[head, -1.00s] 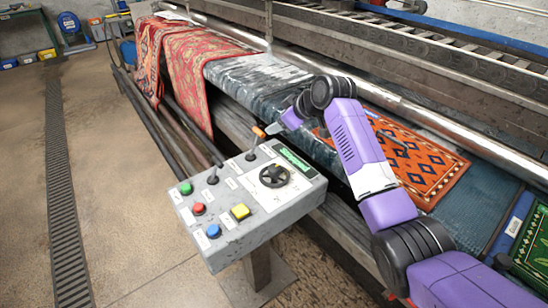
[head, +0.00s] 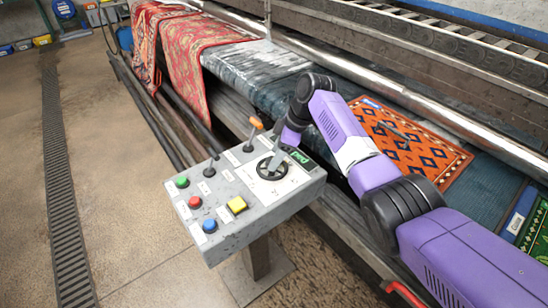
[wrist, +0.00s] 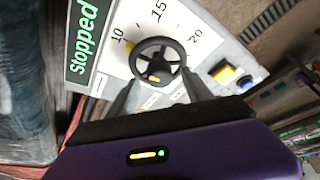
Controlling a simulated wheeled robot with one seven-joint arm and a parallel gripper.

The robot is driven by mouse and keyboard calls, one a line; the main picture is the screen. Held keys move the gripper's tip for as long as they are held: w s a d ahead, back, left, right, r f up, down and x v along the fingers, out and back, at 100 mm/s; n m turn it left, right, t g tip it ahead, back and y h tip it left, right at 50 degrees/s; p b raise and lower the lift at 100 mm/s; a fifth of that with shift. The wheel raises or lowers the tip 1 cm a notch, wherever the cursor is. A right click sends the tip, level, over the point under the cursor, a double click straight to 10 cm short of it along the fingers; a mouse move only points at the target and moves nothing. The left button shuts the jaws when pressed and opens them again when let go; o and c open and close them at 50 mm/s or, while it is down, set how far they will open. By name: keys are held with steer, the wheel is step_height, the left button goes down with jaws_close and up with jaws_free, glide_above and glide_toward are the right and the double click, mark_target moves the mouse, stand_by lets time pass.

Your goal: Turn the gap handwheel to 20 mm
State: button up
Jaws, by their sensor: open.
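The gap handwheel (head: 264,172) is a black spoked wheel on the grey control box, partly hidden by my gripper. It shows whole in the wrist view (wrist: 158,62), beside a white scale (wrist: 158,20) marked 10, 15 and 20. A small yellow mark sits at the wheel's edge by the 10. Another yellow mark lies on the wheel's near part. My gripper (wrist: 160,78) is open, with one finger on either side of the wheel's near half. I cannot tell whether the fingers touch the rim. In the head view my gripper (head: 275,164) is over the wheel.
A green display (wrist: 80,36) reads "Stopped". The control box (head: 245,210) carries a yellow button (head: 236,205), green, red and blue buttons, and levers, one orange-tipped (head: 256,123). Rugs (head: 405,137) lie on the machine behind. Open floor (head: 120,180) lies to the left.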

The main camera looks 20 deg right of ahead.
steer(key=shift+x, duration=0.9)
jaws_close()
